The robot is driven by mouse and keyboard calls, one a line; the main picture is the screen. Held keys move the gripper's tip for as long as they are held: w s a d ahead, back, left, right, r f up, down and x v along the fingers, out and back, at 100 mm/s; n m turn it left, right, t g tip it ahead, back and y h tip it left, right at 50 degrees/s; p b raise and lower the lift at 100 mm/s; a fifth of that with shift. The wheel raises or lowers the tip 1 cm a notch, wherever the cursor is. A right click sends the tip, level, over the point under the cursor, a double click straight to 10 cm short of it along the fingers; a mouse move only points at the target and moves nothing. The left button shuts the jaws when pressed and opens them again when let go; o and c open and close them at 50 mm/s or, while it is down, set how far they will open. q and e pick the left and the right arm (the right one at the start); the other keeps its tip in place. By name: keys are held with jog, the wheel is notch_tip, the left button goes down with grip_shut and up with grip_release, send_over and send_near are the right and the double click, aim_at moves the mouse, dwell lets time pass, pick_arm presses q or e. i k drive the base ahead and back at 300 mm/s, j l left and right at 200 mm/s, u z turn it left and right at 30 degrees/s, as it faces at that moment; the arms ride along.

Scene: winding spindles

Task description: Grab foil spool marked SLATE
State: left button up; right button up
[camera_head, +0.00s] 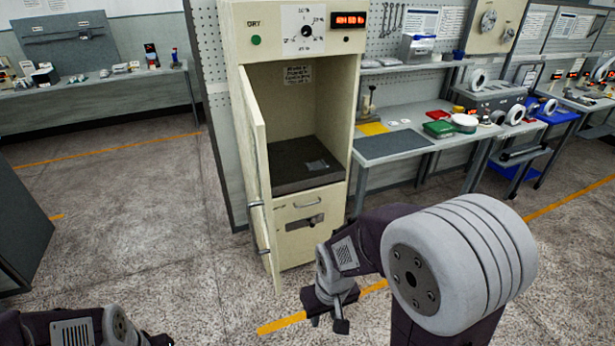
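No spool with a readable SLATE mark shows. Several pale round spool-like things are on the right workbench, among them one at its right end (515,115); their markings are too small to read. My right gripper (328,322) points down above the floor in front of the cabinet, its two fingers apart with nothing between them. My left arm shows only at the bottom left edge, and its fingertips cannot be made out.
A cream cabinet (352,110) stands ahead, its door (256,165) swung open to the left and its chamber holding a dark floor plate (290,165). Floor on the left is clear.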

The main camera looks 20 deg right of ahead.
aim_at(498, 117)
jog(key=j+z, duration=0.3)
jog(key=z, duration=1.7)
jog(key=i+z, duration=0.35)
jog(key=i, duration=0.65)
jog(key=i+l, duration=0.15)
jog(key=i, duration=2.9)
jog(key=i+l+u, duration=0.15)
jog(key=i+u, duration=0.25)
jog(key=i+l+u, duration=0.3)
jog(key=i+u, duration=0.15)
jog(key=i+l+u, duration=0.85)
jog(key=l, duration=0.15)
jog(key=i+l+u, duration=0.2)
jog(key=l+u, duration=0.2)
jog(key=l, duration=0.25)
jog(key=i, duration=0.15)
jog(key=z, duration=0.05)
